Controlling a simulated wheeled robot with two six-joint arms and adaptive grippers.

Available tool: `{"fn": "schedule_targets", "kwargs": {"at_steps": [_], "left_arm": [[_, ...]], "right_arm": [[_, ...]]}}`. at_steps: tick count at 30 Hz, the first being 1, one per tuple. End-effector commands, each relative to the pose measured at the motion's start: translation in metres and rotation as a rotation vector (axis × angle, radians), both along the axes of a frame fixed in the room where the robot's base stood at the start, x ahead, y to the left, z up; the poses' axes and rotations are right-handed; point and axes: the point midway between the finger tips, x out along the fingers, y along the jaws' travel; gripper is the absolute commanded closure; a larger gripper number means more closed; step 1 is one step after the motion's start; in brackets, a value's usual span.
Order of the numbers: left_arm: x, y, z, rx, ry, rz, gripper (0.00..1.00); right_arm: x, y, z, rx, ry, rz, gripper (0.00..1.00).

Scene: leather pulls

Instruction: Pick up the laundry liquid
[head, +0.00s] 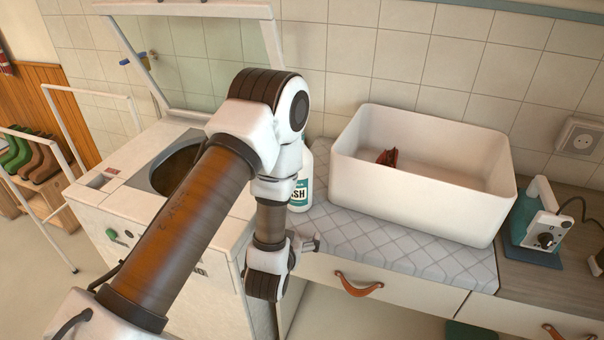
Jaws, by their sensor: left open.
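The laundry liquid is a white bottle (301,191) with a teal label ending in "SH". It stands upright on the grey quilted mat, left of the white tub, and my left arm hides its left part. My left gripper (308,243) is low in front of the bottle, at the mat's front left edge, and is open. Its fingers look small and are partly hidden by the wrist; nothing shows between them. My right gripper is out of the frame.
A white tub (420,207) with a dark red item (388,157) inside fills much of the quilted mat (352,249). A top-loading washer (128,205) with its lid up stands left. Drawers with leather pulls (345,284) are below.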

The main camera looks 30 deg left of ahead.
Motion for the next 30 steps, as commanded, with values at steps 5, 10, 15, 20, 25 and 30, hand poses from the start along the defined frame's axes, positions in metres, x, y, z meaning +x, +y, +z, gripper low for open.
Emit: {"fn": "schedule_targets", "kwargs": {"at_steps": [5, 10, 15, 20, 25, 30], "left_arm": [[0.036, 0.029, 0.096, 0.105, -0.353, 0.093, 0.00], [0.053, 0.040, 0.116, 0.128, -0.418, 0.113, 0.00], [0.075, 0.047, 0.118, 0.128, -0.415, 0.110, 0.00], [0.103, 0.056, 0.118, 0.128, -0.415, 0.110, 0.00], [0.112, 0.060, 0.115, 0.127, -0.412, 0.108, 0.00], [0.112, 0.059, 0.114, 0.127, -0.412, 0.108, 0.14]], "right_arm": [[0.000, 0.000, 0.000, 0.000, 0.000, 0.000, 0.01], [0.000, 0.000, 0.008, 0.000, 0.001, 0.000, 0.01], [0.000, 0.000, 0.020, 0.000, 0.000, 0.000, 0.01], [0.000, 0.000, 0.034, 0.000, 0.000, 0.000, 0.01], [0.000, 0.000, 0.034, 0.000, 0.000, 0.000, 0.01], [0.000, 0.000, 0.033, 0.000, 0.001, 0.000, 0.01]]}}
